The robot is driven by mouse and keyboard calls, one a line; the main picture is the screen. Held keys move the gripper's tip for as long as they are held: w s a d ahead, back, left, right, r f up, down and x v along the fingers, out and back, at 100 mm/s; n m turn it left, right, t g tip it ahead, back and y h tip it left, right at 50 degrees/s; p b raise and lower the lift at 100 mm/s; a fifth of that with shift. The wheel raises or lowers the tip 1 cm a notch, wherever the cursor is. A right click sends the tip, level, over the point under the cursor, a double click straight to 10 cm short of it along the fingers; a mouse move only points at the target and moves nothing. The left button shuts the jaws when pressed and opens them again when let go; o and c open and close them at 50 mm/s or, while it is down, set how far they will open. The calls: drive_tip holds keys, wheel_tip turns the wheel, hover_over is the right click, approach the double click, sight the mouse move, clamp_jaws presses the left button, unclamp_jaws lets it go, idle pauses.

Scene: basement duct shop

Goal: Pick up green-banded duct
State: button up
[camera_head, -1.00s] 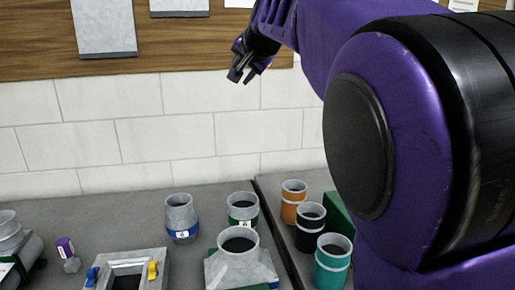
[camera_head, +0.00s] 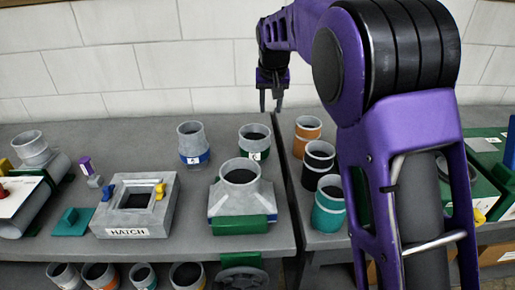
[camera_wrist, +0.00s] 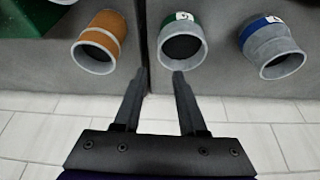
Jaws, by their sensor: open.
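The green-banded duct (camera_head: 256,143) is a short grey tube with a dark open top and a green band with a white label. It stands upright near the back of the bench, left of the seam. It also shows in the wrist view (camera_wrist: 182,45), just beyond my fingertips and slightly right of their middle. My gripper (camera_head: 270,108) is open and empty, pointing down behind and a little right of the duct, above its rim level. In the wrist view my two fingers (camera_wrist: 157,83) reach toward the duct, apart from it.
A blue-banded duct (camera_head: 193,143) stands left of it. Orange (camera_head: 306,135), black (camera_head: 317,163) and teal (camera_head: 329,205) ducts stand right, across the seam. A grey square-based fitting (camera_head: 240,190) sits in front. A hatch box (camera_head: 137,207) is front left. A white block wall (camera_head: 130,55) rises behind.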

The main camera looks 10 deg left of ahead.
sight(255, 142)
drive_tip(key=x, duration=1.4)
drive_tip(key=shift+w, duration=0.2)
clamp_jaws()
idle(0.8)
